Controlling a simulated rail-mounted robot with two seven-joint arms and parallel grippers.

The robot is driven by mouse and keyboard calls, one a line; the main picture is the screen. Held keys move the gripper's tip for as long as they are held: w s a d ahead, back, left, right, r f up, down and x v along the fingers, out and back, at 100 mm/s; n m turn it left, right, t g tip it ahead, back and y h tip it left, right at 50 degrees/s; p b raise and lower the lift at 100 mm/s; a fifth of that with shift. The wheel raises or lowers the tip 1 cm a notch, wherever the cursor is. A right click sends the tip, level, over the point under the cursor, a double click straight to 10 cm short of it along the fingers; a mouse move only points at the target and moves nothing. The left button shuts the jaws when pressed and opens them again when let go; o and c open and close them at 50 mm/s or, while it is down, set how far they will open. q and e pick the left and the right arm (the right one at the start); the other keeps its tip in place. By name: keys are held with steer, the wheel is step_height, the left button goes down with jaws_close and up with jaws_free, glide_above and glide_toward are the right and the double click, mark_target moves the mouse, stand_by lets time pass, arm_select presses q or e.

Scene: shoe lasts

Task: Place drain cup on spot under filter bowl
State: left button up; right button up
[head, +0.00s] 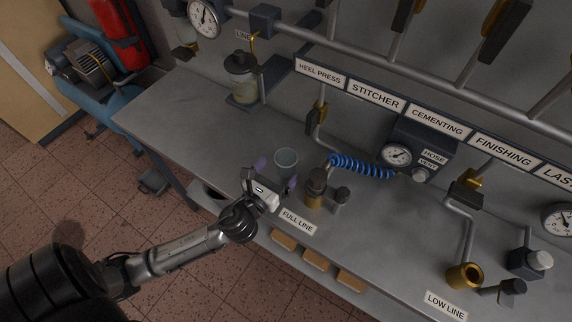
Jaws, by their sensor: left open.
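The drain cup, a clear pale cup (286,161), stands upright on the grey bench near the middle. The filter bowl (243,88), a cloudy clear bowl under a dark cap, hangs at the back left below a sign partly reading LINE. A dark blue-grey patch (240,101) shows around the bowl's lower end; the spot itself is hard to make out. My left gripper (277,174) is open and empty, its purple-tipped fingers at the near side of the cup. I cannot tell whether they touch it. My right gripper is not in view.
A brass fitting with a dark top (315,190) and a blue coiled hose (360,165) stand right of the cup. The FULL LINE label (298,221) lies in front. The bench (190,115) is clear between cup and filter bowl.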

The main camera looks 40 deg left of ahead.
arm_select(q)
steer(key=w, duration=0.2)
steer(key=w+a, duration=0.1)
steer(key=w, duration=0.1)
steer(key=shift+w+a+r+b, duration=0.15)
steer(key=shift+w+b, duration=0.2)
steer(key=shift+w, duration=0.05)
steer(key=shift+c, duration=0.3)
steer(key=shift+r, duration=0.1)
steer(key=c, duration=1)
